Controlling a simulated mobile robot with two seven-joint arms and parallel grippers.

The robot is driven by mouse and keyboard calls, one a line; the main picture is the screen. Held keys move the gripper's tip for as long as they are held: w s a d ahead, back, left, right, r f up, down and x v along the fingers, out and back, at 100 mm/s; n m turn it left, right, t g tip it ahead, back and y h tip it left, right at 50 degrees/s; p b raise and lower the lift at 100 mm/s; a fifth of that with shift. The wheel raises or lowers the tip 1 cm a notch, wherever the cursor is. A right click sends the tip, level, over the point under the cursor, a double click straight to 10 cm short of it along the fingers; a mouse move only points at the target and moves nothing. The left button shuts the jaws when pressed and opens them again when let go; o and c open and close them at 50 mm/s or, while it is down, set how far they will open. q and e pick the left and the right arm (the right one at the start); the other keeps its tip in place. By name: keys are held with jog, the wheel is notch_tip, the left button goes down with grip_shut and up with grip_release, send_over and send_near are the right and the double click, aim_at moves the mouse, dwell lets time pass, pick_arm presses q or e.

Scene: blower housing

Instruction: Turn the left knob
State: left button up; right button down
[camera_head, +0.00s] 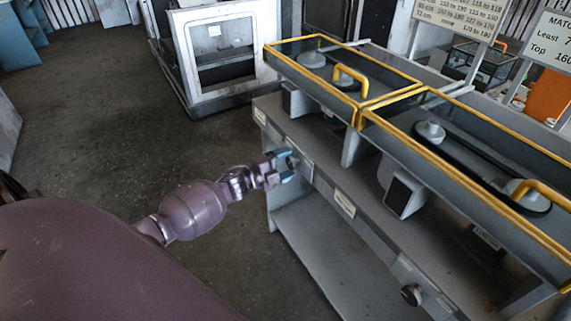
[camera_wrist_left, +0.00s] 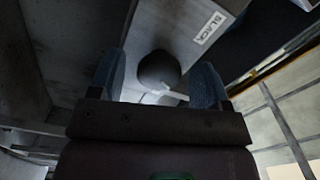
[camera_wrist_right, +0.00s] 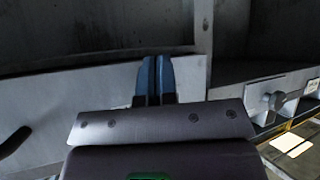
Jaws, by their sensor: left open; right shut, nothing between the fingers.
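The left knob is a dark round knob (camera_wrist_left: 158,70) on the front panel of the grey bench. In the left wrist view it sits between the two blue fingers of my left gripper (camera_wrist_left: 163,82), with space on both sides. My left gripper also shows in the head view (camera_head: 286,165), open at the bench's front panel, where it largely hides the left knob. I cannot tell how deep the knob sits between the fingers. My right gripper (camera_wrist_right: 155,76) is shut and empty in the right wrist view; it is not visible in the head view.
A second dark knob (camera_head: 411,294) sits farther right on the bench front. Yellow-framed covers (camera_head: 360,112) with handles lie on top of the bench (camera_head: 312,221). A label reading "SLACK" (camera_wrist_left: 209,28) is beside the left knob. A white cabinet (camera_head: 226,55) stands behind; the floor at left is clear.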

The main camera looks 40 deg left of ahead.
pick_arm(q)
jog(key=v, duration=1)
jog(key=shift+s+a, duration=0.2)
jog(key=shift+s, duration=0.15)
